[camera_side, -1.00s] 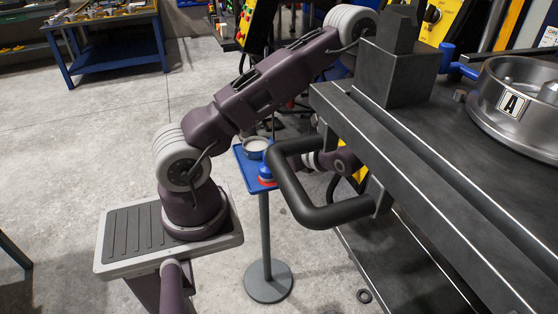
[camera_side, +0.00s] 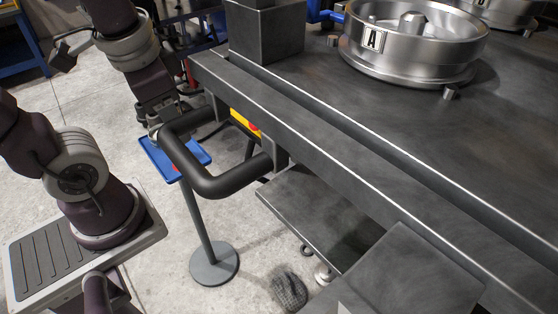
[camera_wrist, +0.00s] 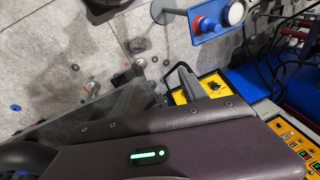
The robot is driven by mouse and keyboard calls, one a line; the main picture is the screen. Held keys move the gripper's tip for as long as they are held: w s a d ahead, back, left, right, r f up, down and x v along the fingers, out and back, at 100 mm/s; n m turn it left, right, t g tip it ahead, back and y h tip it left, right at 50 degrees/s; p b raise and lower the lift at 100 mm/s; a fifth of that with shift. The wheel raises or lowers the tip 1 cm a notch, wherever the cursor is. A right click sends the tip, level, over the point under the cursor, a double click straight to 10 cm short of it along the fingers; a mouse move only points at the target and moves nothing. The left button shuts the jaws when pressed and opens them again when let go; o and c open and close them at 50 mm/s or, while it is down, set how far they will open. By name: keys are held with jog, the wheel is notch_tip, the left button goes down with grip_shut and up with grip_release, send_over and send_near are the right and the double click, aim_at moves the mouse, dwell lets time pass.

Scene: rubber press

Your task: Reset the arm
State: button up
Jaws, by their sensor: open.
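My arm stands on its grey base plate (camera_side: 40,262) at the left in the side view. Its upper links bend out past the left edge and back to a ringed joint at the upper left.
A black handle (camera_side: 215,187) juts from the dark metal table (camera_side: 400,140), close to my arm. A blue tray on a stand (camera_side: 205,152) is behind it; it also shows in the wrist view (camera_wrist: 222,36). A round metal mould marked A (camera_side: 410,45) and a block (camera_side: 268,35) sit on the table.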

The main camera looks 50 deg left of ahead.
jog(key=d+r+t+h, duration=0.1)
jog(key=d, duration=0.1)
jog(key=s+d+r+n+t+h, duration=0.1)
jog(key=d+r+t, duration=0.1)
jog(key=shift+d+r+n, duration=0.1)
jog(key=shift+d+n, duration=0.05)
jog(key=shift+n, duration=0.15)
dwell(0.6)
